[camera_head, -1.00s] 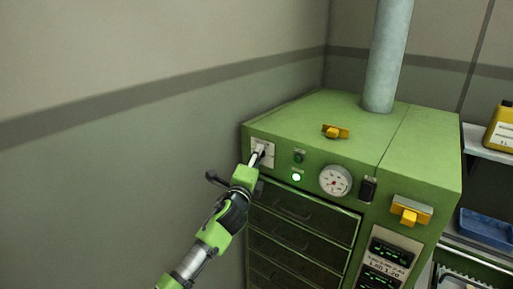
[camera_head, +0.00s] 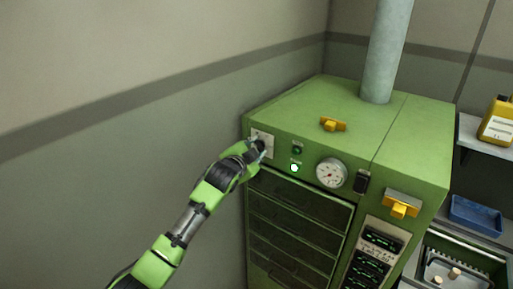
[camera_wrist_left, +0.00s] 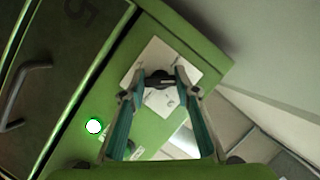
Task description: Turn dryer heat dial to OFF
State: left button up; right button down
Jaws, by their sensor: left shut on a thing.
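The green dryer (camera_head: 290,112) stands against the wall in the head view. Its heat dial is a black knob (camera_wrist_left: 158,79) on a white plate (camera_wrist_left: 190,62) at the front's upper left corner; the plate also shows in the head view (camera_head: 266,138). My left gripper (camera_wrist_left: 158,84) is shut on the knob, with one finger on each side of it. In the head view my left gripper (camera_head: 258,148) covers part of the knob and plate. The dial's markings are too small and partly hidden to read. My right gripper is not in view.
Right of the dial are a lit green lamp (camera_head: 294,168), a round gauge (camera_head: 331,172) and a black switch (camera_head: 361,182). Drawers (camera_head: 300,222) lie below. The wall is close on the left.

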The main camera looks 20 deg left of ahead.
pick_arm(q)
jog(key=n+g+h, duration=0.1)
jog(key=n, duration=0.2)
jog(key=shift+a+h, duration=0.1)
jog(key=shift+h, duration=0.2)
jog(key=n+g+h, duration=0.1)
jog(key=n+h, duration=0.1)
jog(key=n, duration=0.1)
jog(key=shift+f, duration=0.1)
jog(key=shift+n, duration=0.4)
jog(key=o, duration=1.1)
jog(key=v, duration=1.2)
jog(key=shift+w+a, duration=0.15)
